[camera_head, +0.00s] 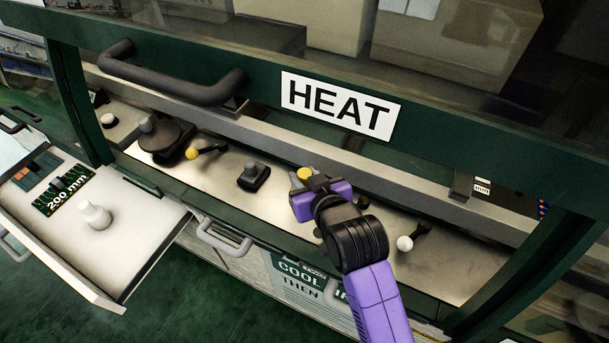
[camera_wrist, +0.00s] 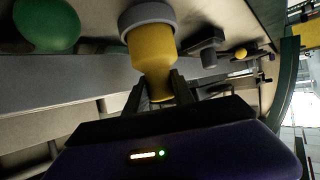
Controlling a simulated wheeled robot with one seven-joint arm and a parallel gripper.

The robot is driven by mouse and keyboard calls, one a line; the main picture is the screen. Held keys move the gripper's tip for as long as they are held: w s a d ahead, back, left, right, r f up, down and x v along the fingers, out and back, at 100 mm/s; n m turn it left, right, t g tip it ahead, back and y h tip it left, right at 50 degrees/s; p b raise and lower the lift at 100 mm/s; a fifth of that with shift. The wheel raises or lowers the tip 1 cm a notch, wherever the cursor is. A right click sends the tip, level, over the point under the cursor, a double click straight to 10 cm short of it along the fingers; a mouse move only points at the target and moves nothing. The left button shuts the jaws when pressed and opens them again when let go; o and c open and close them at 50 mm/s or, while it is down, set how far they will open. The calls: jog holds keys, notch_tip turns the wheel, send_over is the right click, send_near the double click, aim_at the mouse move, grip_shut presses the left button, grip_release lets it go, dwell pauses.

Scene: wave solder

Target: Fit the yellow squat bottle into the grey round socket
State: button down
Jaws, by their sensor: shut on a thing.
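My gripper (camera_head: 308,182) is shut on the yellow squat bottle (camera_head: 305,173), over the metal shelf under the HEAT sign. In the wrist view, the fingers of my gripper (camera_wrist: 158,92) close on the narrow end of the yellow bottle (camera_wrist: 153,55). A grey round ring (camera_wrist: 148,17) surrounds the bottle's wider far end. I cannot tell whether this ring is the socket or part of the bottle, nor how deep the bottle sits in it. In the head view my gripper hides most of the bottle and what is under it.
On the shelf (camera_head: 215,185) stand a black block with a grey knob (camera_head: 254,175), a yellow-knobbed lever (camera_head: 192,153) and a white-knobbed lever (camera_head: 405,243). A green ball (camera_wrist: 45,24) is close in the wrist view. A white bottle (camera_head: 95,215) stands on the left tray.

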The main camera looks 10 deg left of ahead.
jog(key=c, duration=1)
grip_release()
jog(key=b+v, duration=0.1)
jog(key=v, duration=0.6)
jog(key=shift+s+d+r, duration=0.15)
jog(key=shift+s, duration=0.2)
